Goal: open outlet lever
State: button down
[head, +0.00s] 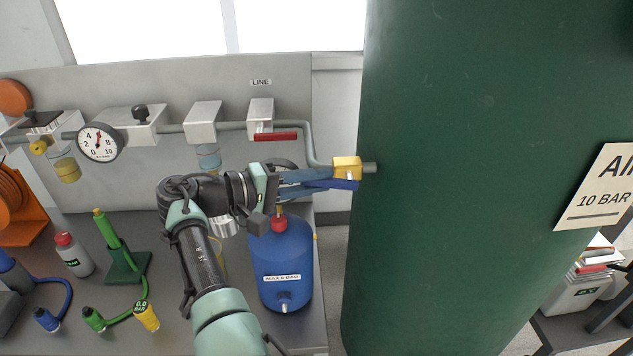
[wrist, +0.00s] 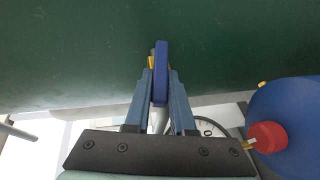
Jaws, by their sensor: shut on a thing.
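The outlet lever (head: 346,185) is a blue handle at the yellow valve body (head: 346,166), on the pipe into the left side of the large green tank (head: 480,200). In the head view it points left from the valve, across the pipe's end at the tank. My gripper (head: 322,181) reaches in from the left and is shut on the lever. In the wrist view the blue lever (wrist: 161,72) stands between the two fingers of my gripper (wrist: 160,84), and a bit of yellow valve shows behind it. The fingers hide part of the lever.
A red lever (head: 275,137) sits under the box labelled LINE. A blue bottle (head: 286,265) with a red cap stands on the bench below my gripper. A gauge (head: 100,142) and filter units line the wall panel. The tank closes off the right side.

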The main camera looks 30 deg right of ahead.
jog(key=c, duration=0.8)
grip_release()
jog(key=shift+o, duration=0.2)
jog(key=shift+a, duration=0.1)
jog(key=a+r+b, duration=0.2)
jog(key=a+b, duration=0.1)
jog(key=a, duration=0.9)
jog(key=shift+a+r, duration=0.2)
jog(key=shift+a, duration=0.1)
